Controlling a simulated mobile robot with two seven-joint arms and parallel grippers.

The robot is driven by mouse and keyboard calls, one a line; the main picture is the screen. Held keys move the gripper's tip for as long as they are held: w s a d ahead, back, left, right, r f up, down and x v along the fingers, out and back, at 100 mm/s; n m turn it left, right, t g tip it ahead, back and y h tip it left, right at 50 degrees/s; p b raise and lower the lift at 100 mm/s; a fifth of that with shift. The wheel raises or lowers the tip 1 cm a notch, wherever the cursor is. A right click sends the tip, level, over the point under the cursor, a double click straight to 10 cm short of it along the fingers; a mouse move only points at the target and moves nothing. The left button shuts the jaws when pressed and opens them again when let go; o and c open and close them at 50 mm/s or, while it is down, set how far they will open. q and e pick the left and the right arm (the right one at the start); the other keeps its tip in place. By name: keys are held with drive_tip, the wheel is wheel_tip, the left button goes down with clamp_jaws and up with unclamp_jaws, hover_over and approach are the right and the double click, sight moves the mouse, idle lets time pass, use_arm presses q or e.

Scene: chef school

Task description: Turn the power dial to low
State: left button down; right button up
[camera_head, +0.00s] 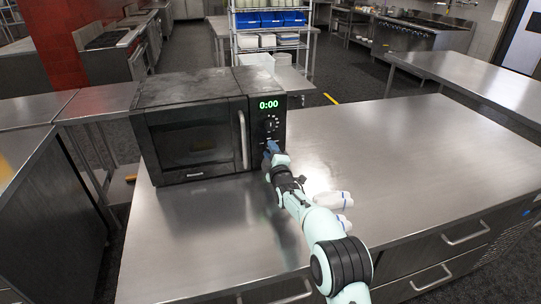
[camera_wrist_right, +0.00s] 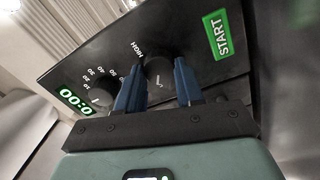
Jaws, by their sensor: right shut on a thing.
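A black microwave (camera_head: 188,140) stands on the steel counter, its door closed and its green display (camera_head: 268,104) reading 0:00. My right gripper (camera_head: 271,149) is at the lower part of its control panel. In the right wrist view, the blue fingers of my right gripper (camera_wrist_right: 160,75) are on either side of the round black power dial (camera_wrist_right: 160,87) and shut on it. The word HIGH shows beside this dial. The fingers hide part of the dial and its other markings. My left gripper is not in view.
A numbered timer dial (camera_wrist_right: 98,92) sits beside my fingers, and a green START button (camera_wrist_right: 216,34) is on the other side. The steel counter (camera_head: 420,165) is clear to the right of the microwave. Drawer handles (camera_head: 465,233) run along its front.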

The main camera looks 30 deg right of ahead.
drive_tip(key=shift+n, duration=0.4)
drive_tip(key=o, duration=1)
drive_tip(key=shift+o, duration=0.2)
drive_tip(key=b+v, duration=0.2)
drive_tip(key=v, duration=1.1)
drive_tip(key=shift+s, duration=0.25)
drive_tip(key=shift+f, duration=0.15)
